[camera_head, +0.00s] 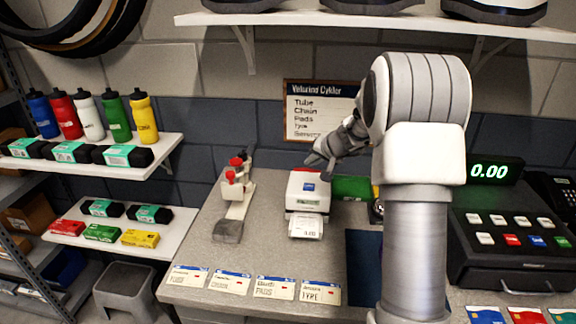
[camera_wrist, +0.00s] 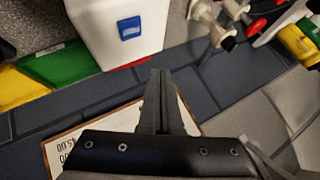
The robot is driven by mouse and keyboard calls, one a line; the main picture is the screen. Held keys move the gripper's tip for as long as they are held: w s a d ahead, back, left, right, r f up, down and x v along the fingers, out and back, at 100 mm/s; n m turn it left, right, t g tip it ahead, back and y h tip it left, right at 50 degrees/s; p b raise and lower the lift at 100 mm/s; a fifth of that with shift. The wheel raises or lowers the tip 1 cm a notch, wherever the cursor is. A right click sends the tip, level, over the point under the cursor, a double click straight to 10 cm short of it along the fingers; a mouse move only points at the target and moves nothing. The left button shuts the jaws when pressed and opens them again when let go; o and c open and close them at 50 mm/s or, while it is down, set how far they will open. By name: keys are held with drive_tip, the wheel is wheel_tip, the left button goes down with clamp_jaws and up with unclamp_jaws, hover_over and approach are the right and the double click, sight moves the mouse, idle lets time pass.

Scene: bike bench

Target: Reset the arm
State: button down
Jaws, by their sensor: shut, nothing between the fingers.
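My arm rises in front of the counter in the head view and bends over toward the wall. My gripper (camera_head: 318,160) is at its end, above the counter near the receipt printer and the wall sign. In the wrist view my gripper (camera_wrist: 160,100) is shut, with its fingers together and nothing between them. The white printer (camera_head: 308,190) with a blue mark stands on the counter below my gripper; it also shows at the top of the wrist view (camera_wrist: 122,30).
The counter (camera_head: 205,240) holds a red-handled clamp tool (camera_head: 236,185), price cards (camera_head: 230,281), a till (camera_head: 515,240) and a phone (camera_head: 558,195). A wall sign (camera_head: 315,112) hangs behind. Shelves with bottles (camera_head: 88,115) stand left. A shelf (camera_head: 400,22) runs overhead.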

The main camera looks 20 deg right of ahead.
drive_tip(key=s+a+r+n+g+y, duration=0.1)
drive_tip(key=s+a+r+n, duration=0.1)
drive_tip(key=s+a+r, duration=0.6)
drive_tip(key=s+a+r+n+g, duration=0.15)
drive_tip(key=s+a+r, duration=0.3)
drive_tip(key=s, duration=0.55)
drive_tip(key=s+a+f+n+h, duration=0.1)
drive_tip(key=s+n+h, duration=0.2)
drive_tip(key=s, duration=1.9)
drive_tip(key=shift+s+f+g, duration=0.25)
drive_tip(key=shift+s+g, duration=0.15)
drive_tip(key=shift+g, duration=0.05)
drive_tip(key=shift+d, duration=0.1)
idle(0.4)
